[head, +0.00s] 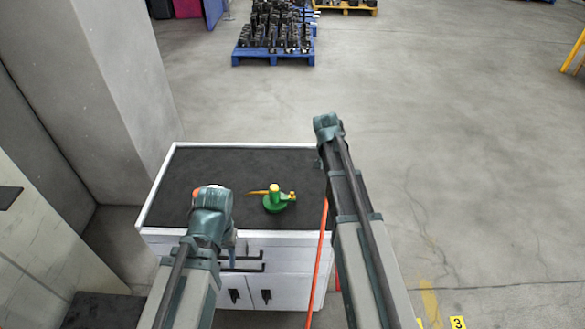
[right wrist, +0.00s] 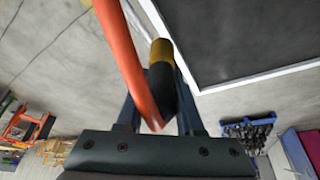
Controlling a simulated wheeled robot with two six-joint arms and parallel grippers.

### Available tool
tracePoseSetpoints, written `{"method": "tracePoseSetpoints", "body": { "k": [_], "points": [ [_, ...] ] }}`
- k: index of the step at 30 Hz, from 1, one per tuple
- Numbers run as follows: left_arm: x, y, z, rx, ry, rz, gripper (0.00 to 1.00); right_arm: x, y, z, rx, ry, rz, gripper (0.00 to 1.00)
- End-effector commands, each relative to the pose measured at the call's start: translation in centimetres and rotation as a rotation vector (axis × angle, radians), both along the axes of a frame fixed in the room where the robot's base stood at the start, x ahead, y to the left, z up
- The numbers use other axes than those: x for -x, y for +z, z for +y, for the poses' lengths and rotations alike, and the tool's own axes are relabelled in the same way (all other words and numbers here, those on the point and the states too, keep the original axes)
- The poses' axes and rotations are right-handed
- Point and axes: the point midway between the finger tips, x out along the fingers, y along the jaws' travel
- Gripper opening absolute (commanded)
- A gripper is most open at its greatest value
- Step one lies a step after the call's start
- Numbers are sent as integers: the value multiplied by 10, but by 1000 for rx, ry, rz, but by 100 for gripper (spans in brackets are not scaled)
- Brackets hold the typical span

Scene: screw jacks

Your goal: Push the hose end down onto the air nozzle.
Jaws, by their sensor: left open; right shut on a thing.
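In the right wrist view my right gripper (right wrist: 163,82) is shut on the hose end (right wrist: 161,58), a black sleeve with a mustard-yellow tip. The orange hose (right wrist: 122,55) curves beside it. In the head view the right gripper is hidden by its arm, and the hose (head: 321,245) hangs by the cabinet's right side. A green and yellow device (head: 275,202) stands on the cabinet's dark top; I cannot tell which part is the air nozzle. My left gripper (head: 230,249) is open near the cabinet's front edge, partly hidden by its wrist.
The white cabinet (head: 285,290) has a dark top with a pale rim. A small orange thing (head: 196,192) is mostly hidden behind my left wrist. A concrete pillar (head: 110,85) stands at the left. A blue pallet (head: 272,57) with dark parts stands far behind.

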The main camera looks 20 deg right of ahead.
Motion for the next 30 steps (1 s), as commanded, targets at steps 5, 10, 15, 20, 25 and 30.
{"method": "tracePoseSetpoints", "body": {
  "k": [5,10,15,20,25,30],
  "points": [
    [0,5,0,0,0,0,50,-3,5,66,0,370,-2,0],
    [0,7,0,0,0,0,50,-5,7,112,1,638,-4,0],
    [0,8,0,0,0,0,50,-4,8,138,2,796,-5,0],
    [0,8,0,0,0,0,50,-3,9,147,4,851,-4,0],
    [0,7,0,0,0,0,50,-4,7,147,3,855,-4,0],
    [0,0,0,0,0,0,50,-4,0,147,3,854,-3,0]
  ]
}}
